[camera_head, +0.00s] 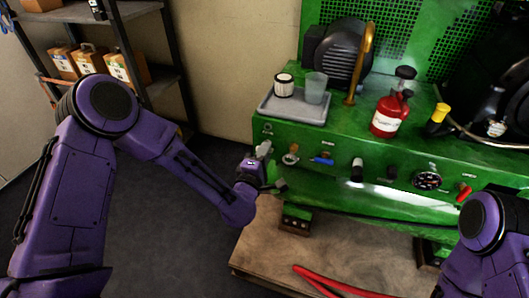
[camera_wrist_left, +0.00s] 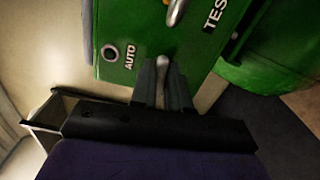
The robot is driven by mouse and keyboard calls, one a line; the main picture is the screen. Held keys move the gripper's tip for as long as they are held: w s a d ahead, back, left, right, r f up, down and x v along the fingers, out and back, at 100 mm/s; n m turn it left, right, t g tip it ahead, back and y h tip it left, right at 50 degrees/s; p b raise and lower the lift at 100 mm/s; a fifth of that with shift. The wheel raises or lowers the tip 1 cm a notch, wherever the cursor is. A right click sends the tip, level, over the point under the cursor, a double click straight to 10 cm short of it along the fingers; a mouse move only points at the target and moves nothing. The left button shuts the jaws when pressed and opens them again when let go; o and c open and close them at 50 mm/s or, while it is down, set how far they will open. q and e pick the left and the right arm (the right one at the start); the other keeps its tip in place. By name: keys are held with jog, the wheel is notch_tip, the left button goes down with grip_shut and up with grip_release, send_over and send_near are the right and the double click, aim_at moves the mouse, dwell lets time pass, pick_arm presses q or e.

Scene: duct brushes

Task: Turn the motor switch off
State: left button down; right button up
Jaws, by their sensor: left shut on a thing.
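A green control panel (camera_head: 340,180) runs along the front of the machine at the right. My left gripper (camera_head: 262,172) is at the panel's left end. In the left wrist view its fingers (camera_wrist_left: 163,82) are shut on a small silver lever (camera_wrist_left: 163,64), the motor switch as far as I can tell. The lever stands at the edge of a green face marked AUTO and TEST. A second silver lever (camera_wrist_left: 177,12) shows above, cut off by the frame. The switch's exact position is hidden by the gripper. My right arm shows at the lower right, but its gripper is out of view.
On top stand a grey tray (camera_head: 295,109) and a red bottle (camera_head: 389,115). A red hose (camera_head: 330,284) lies below. Shelves (camera_head: 130,50) stand at left.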

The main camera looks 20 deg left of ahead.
pick_arm(q)
jog(key=shift+f+m, duration=0.1)
jog(key=shift+m, duration=0.5)
jog(key=c, duration=1.1)
grip_release()
jog(key=shift+c, duration=0.2)
jog(key=s, duration=1)
jog(key=shift+s+a+b, duration=0.15)
jog(key=shift+s+b, duration=0.15)
jog(key=shift+s, duration=0.05)
